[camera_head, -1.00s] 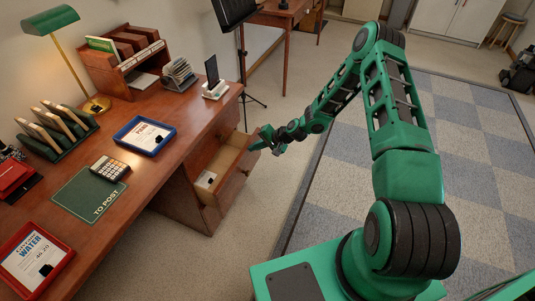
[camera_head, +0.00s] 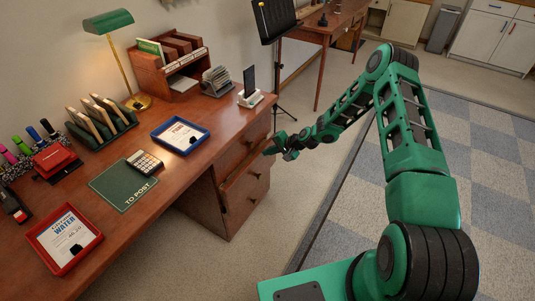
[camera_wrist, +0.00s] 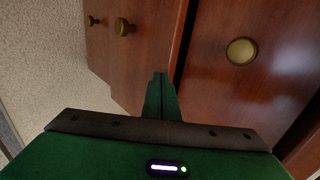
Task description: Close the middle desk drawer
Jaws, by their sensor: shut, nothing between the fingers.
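The wooden desk's middle drawer (camera_head: 241,182) is nearly closed in the head view. Its front stands only slightly proud, with a narrow gap along its top edge. In the wrist view, the middle drawer front (camera_wrist: 146,48) has a brass knob, and a dark gap separates it from the top drawer (camera_wrist: 241,88). My gripper (camera_head: 270,151) is shut and empty, at the drawer front's upper edge on the far side. Its fingertips (camera_wrist: 160,76) lie against or very close to the front; I cannot tell whether they touch. The drawer's inside is hidden.
The desktop (camera_head: 118,239) holds a blue tray (camera_head: 181,134), a red tray (camera_head: 64,239), a calculator (camera_head: 144,162) and a phone stand (camera_head: 250,98). A music stand (camera_head: 278,75) rises behind the desk's far end. Carpet right of the drawers is clear.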

